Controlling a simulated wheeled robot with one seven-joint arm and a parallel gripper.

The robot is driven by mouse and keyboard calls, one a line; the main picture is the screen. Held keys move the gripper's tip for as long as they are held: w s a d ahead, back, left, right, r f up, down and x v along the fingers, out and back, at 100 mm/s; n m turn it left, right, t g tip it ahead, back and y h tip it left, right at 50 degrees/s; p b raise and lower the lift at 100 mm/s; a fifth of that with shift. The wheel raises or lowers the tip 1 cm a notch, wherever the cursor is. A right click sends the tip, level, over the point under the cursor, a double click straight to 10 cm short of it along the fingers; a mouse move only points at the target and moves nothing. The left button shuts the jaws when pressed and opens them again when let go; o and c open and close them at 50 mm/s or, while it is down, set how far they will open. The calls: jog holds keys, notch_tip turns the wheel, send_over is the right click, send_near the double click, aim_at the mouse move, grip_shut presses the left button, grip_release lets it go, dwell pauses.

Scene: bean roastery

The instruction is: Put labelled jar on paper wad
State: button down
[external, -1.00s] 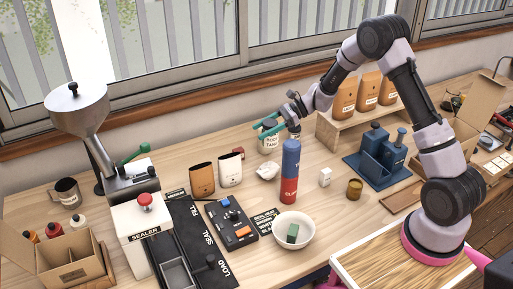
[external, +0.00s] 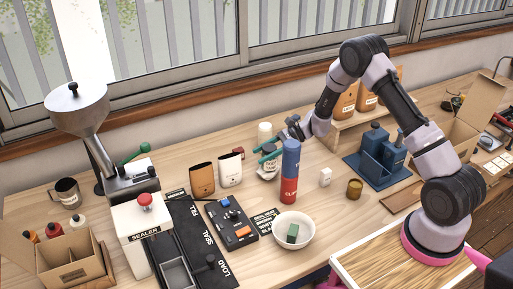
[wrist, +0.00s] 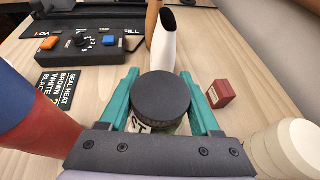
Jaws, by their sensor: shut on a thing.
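The labelled jar (external: 269,173), with a dark lid and a pale label, is held upright between the teal fingers of my gripper (external: 268,153). In the wrist view the jar's dark round lid (wrist: 162,97) fills the space between both fingers, and part of the label shows below it. The paper wad is not visible now; the jar covers the spot where it lay. I cannot tell whether the jar rests on the wad or hangs just above it.
A blue-and-red cylinder (external: 289,175) stands close to the right of the jar. A white cylinder (external: 264,132) and a small dark red box (wrist: 220,93) are behind it. Tan and white pouches (external: 230,170) stand to the left. A white bowl (external: 294,240) is in front.

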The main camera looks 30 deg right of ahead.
jog(key=shift+c, duration=0.5)
grip_release()
jog(key=shift+f, duration=0.15)
